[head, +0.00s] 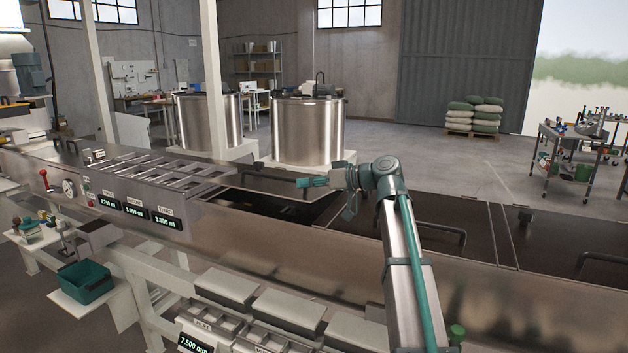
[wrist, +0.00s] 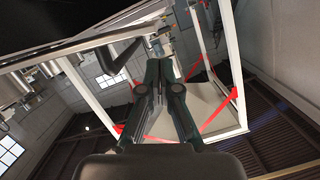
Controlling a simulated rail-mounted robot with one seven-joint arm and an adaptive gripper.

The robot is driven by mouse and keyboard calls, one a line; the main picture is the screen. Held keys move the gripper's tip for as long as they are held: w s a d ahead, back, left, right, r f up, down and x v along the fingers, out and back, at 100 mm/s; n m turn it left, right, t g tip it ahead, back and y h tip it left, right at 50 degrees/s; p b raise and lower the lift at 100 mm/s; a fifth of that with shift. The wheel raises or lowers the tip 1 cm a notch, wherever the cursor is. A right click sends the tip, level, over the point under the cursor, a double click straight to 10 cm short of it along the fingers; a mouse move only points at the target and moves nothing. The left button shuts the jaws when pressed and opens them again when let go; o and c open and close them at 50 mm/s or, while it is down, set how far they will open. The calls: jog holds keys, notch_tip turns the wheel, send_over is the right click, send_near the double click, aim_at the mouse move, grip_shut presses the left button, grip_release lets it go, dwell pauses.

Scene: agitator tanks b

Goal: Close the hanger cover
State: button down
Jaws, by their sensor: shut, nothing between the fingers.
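The open cover, which I take to be the hanger cover (head: 262,182), is a flat metal panel raised at the back of a dark opening (head: 268,206) in the long steel housing. My gripper (head: 303,182) is shut and empty, above the opening at the cover's right part. In the wrist view my gripper's closed fingers (wrist: 160,68) point towards a dark bar-shaped handle (wrist: 108,57) lying along a flat panel edge, just left of the fingertips. Whether they touch cannot be told. My arm hides part of the area right of the opening.
Closed dark covers with handles (head: 438,232) continue to the right of the opening. A slotted rack with displays (head: 160,176) stands to its left. Two steel tanks (head: 308,130) stand behind. A white frame with red straps (wrist: 238,95) shows in the wrist view.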

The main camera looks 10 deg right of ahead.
dwell(0.4)
jog(key=shift+r, duration=0.55)
notch_tip(320, 180, up, 3)
jog(key=shift+w+f+p, duration=0.1)
jog(key=shift+p, duration=0.6)
jog(key=b+v, duration=0.1)
jog(key=v, duration=0.9)
jog(key=shift+s+a, duration=0.2)
jog(key=shift+s, duration=0.2)
jog(key=shift+a, duration=0.1)
